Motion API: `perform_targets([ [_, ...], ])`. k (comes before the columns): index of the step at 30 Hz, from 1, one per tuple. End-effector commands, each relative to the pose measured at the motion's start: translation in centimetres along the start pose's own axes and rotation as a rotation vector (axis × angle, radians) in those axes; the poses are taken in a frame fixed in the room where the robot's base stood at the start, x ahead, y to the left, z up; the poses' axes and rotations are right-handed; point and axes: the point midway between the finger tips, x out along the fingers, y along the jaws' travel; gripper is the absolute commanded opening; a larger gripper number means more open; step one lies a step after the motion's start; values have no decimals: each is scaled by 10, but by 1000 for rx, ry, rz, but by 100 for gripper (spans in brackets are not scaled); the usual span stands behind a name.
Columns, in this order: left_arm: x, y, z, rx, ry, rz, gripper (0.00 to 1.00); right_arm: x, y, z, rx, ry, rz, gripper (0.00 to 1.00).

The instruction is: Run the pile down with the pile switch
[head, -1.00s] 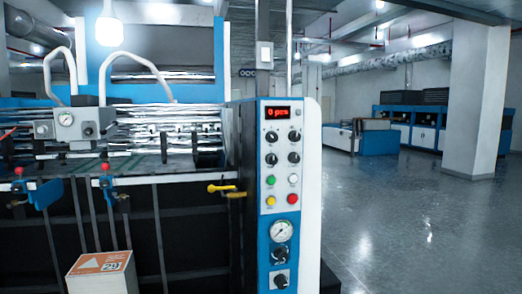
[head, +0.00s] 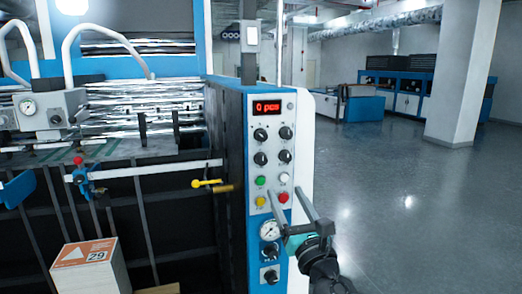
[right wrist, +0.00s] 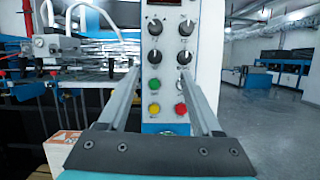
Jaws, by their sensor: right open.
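The control panel (head: 275,145) stands upright at the machine's right end, with a red "0 pcs" display (head: 267,107). Below it are several black knobs, then green (head: 260,180), white, yellow and red (head: 283,197) buttons, a gauge (head: 269,230) and two lower black knobs, the lowest (head: 270,277) at the panel's foot. The labels are too small to read, so I cannot tell which knob is the pile switch. My right gripper (head: 286,195) is open and empty in front of the lower panel. In the right wrist view its fingers (right wrist: 160,73) straddle the panel's knobs and buttons. My left gripper is out of view.
A yellow-handled lever (head: 207,183) sticks out left of the panel. A box marked 29 (head: 92,268) stands low at the left. Shiny laminating rolls (head: 150,105) fill the machine's upper part. The floor (head: 400,210) to the right is clear up to a pillar.

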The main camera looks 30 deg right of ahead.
Motion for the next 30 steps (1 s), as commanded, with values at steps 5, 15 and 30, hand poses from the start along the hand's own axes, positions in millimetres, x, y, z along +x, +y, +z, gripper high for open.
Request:
perform_targets([
  [5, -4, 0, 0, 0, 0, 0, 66, 3, 10, 31, -64, -67, 22, 66],
  [15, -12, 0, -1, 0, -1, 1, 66, 38, 10, 34, -63, -67, 21, 66],
  [30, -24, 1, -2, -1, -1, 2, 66, 107, 12, 37, -59, -65, 20, 66],
])
